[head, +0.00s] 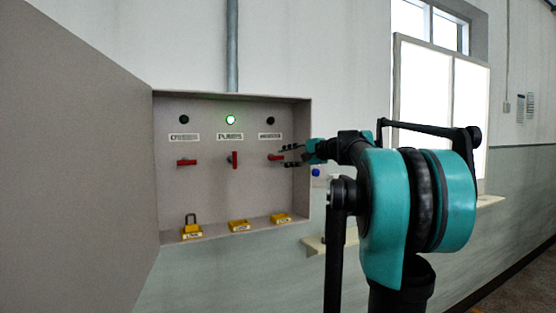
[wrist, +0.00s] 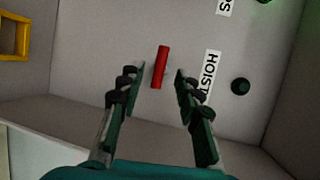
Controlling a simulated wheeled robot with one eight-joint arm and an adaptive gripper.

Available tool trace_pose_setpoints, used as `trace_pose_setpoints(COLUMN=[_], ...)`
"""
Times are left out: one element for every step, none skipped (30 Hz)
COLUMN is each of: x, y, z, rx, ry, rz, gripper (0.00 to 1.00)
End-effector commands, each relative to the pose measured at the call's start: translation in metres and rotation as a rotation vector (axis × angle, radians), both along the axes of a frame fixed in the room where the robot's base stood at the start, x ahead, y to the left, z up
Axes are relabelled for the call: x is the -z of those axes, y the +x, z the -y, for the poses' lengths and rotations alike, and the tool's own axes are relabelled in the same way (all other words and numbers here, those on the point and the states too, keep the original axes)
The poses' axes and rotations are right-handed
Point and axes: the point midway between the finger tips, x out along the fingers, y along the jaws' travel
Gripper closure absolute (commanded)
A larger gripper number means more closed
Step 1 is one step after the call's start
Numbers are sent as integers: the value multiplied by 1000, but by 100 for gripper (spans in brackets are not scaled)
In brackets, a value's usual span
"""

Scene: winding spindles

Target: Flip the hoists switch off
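The hoists switch is a red handle (head: 275,157) at the right of the open cabinet, lying level under a label that reads like HOISTS (head: 270,136). The lamp above it (head: 269,120) is dark. In the wrist view the handle (wrist: 159,67) lies parallel to the HOIST label (wrist: 211,72), with the dark lamp (wrist: 240,86) beyond. My gripper (head: 289,156) is open in front of the handle. In the wrist view my gripper (wrist: 156,82) has a finger on each side of the handle, with gaps showing. How near the fingertips are in depth is unclear.
The pumps switch (head: 234,160) stands upright under a lit green lamp (head: 230,120). The left switch (head: 187,163) lies level under a dark lamp (head: 184,119). Yellow padlocks (head: 192,230) sit on the cabinet floor. The open door (head: 75,150) fills the left; the cabinet's right wall (head: 303,190) is close.

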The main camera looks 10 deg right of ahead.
Motion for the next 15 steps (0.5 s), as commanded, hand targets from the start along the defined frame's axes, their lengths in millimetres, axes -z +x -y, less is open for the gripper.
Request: trace_pose_setpoints(x=[-2, -3, -5, -6, -7, -8, -8, -9, -10, -10, -11, -11, -11, -11, -12], y=[-8, -13, -18, -22, -26, -30, -33, -36, -39, -40, -42, -44, -45, -45, -46], z=[9, 12, 17, 20, 23, 27, 30, 32, 34, 36, 37, 38, 39, 39, 39], rx=[4, 3, 4, 3, 3, 3, 3, 2, 1, 2, 2, 1, 0, 0, -1], ry=[0, 0, 1, 2, 2, 2, 2, 1, 1, 1, 1, 1, 1, 1, 0], rz=[0, 0, 0, 0, 0, 0, 0, 0, 0, 0, 0, 0, 1, 1, 0], gripper=[66, 66, 66, 66, 66, 66, 66, 66, 66, 66, 66, 66, 66, 66, 66])
